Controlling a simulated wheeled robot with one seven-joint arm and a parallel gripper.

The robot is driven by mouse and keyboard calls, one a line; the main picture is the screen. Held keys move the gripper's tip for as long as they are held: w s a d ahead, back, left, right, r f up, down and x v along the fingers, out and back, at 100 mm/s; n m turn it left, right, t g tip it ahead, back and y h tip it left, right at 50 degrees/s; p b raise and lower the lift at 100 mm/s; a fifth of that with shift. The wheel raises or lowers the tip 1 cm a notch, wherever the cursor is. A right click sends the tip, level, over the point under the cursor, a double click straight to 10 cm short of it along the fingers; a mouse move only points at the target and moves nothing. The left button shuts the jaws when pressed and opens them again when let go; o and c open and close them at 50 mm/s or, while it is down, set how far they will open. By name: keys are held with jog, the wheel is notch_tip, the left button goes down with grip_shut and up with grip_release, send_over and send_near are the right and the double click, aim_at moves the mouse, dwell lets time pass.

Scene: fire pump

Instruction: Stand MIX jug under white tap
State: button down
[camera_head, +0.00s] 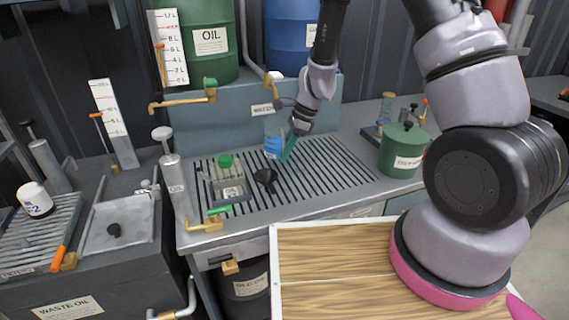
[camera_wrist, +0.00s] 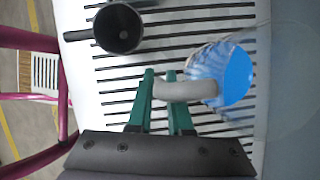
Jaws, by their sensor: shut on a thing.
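The clear jug with blue in its lower part (camera_head: 272,147) is upright at the back of the slatted drain rack (camera_head: 335,170); any writing on it is too small to read. In the wrist view the jug (camera_wrist: 235,75) is at the right, its pale handle between the teal fingers. My gripper (camera_head: 287,156) is shut on this handle; it also shows in the wrist view (camera_wrist: 160,76). I cannot tell whether the jug touches the rack. The tap with a white handle (camera_head: 274,77) is above the jug, on the blue drum's side.
A black funnel-like cup (camera_head: 265,177) stands near the jug, and a green-capped oil container (camera_head: 228,180) is left of it. A green-handled brass tap (camera_head: 195,97) juts out at left. A green lidded pot (camera_head: 402,150) stands at right. The rack's right part is clear.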

jog(key=shift+f, duration=1.95)
jog(key=shift+f, duration=0.1)
jog(key=c, duration=0.8)
grip_release()
jog(key=shift+c, duration=0.2)
